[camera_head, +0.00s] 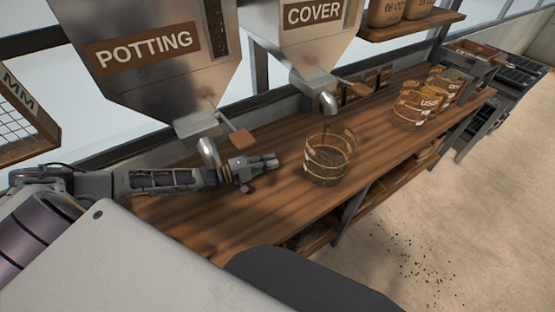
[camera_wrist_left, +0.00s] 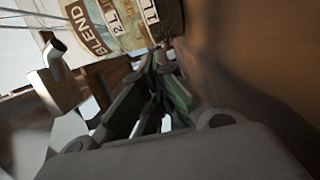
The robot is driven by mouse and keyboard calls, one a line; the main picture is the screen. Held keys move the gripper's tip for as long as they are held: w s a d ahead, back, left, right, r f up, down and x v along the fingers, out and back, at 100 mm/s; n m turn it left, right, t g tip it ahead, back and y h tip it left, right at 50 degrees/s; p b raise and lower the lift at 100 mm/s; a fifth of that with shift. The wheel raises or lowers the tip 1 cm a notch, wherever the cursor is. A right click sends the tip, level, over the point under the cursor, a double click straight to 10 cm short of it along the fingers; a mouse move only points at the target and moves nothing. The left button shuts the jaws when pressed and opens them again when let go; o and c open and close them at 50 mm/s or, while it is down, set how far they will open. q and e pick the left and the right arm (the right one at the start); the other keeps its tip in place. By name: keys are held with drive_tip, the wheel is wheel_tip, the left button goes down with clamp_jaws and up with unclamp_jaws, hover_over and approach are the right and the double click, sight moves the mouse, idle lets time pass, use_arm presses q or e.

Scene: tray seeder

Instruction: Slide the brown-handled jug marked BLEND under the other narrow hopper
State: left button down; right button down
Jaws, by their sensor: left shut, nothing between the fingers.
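The clear jug (camera_head: 328,160) stands upright on the wooden bench, below the bent spout (camera_head: 329,103) of the COVER hopper (camera_head: 305,40). In the left wrist view its label reads BLEND (camera_wrist_left: 97,38), with litre marks beside it. The POTTING hopper (camera_head: 150,60) hangs to the left, its spout (camera_head: 208,152) behind my left arm. My left gripper (camera_head: 272,161) is shut and empty, low over the bench just left of the jug. In the wrist view its fingers (camera_wrist_left: 155,75) point at the jug; whether they touch it I cannot tell. My right gripper is out of view.
More clear jugs (camera_head: 412,108) stand farther right on the bench (camera_head: 270,205). A shelf with brown containers (camera_head: 385,12) hangs above. A mesh-fronted box (camera_head: 20,115) is at far left. Dark crumbs (camera_head: 415,265) lie on the floor. The bench front left of the jug is clear.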

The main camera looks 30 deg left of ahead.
use_arm(q)
drive_tip(key=shift+v, duration=0.9)
drive_tip(key=shift+d, duration=0.1)
